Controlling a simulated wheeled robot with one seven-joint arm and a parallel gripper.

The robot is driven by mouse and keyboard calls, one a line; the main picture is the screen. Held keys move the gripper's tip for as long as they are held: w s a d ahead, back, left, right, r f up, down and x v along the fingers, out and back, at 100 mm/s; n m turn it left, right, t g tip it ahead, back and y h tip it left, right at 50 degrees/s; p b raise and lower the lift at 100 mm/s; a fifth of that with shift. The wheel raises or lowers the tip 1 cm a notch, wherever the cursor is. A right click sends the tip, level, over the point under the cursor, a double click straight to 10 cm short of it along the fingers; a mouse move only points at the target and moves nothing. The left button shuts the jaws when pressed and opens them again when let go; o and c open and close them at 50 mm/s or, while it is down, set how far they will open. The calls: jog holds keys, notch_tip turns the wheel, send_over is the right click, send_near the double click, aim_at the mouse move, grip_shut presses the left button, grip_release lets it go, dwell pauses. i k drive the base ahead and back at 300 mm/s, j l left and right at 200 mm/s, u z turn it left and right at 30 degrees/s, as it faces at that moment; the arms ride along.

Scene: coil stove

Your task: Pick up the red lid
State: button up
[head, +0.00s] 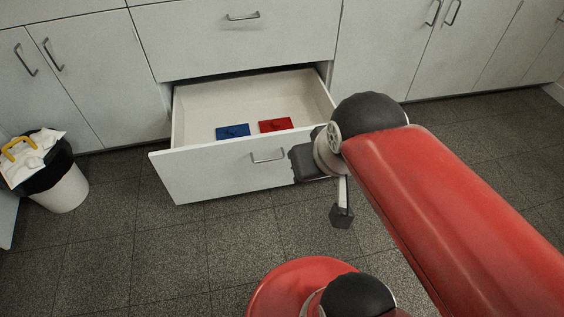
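The red lid (276,125) is a small flat red square with a knob. It lies inside the open lower drawer (183,124), next to a similar blue lid (233,131). My gripper (323,189) is outside the drawer, in front of and to the right of its front panel. Its two dark fingertips show well apart, with nothing visible between them. It is apart from the red lid. My arm covers part of the drawer's right front corner.
The drawer front (222,167) with its metal handle (268,156) stands between my gripper and the lids. White cabinets (245,40) line the back. A bin (63,188) with a black liner and trash stands at the left. The dark tiled floor (160,250) is clear.

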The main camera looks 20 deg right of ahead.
aim_at(283, 123)
jog(key=i+l, duration=0.15)
jog(key=i, duration=0.35)
jog(key=i+l+z, duration=0.1)
jog(key=i, duration=0.35)
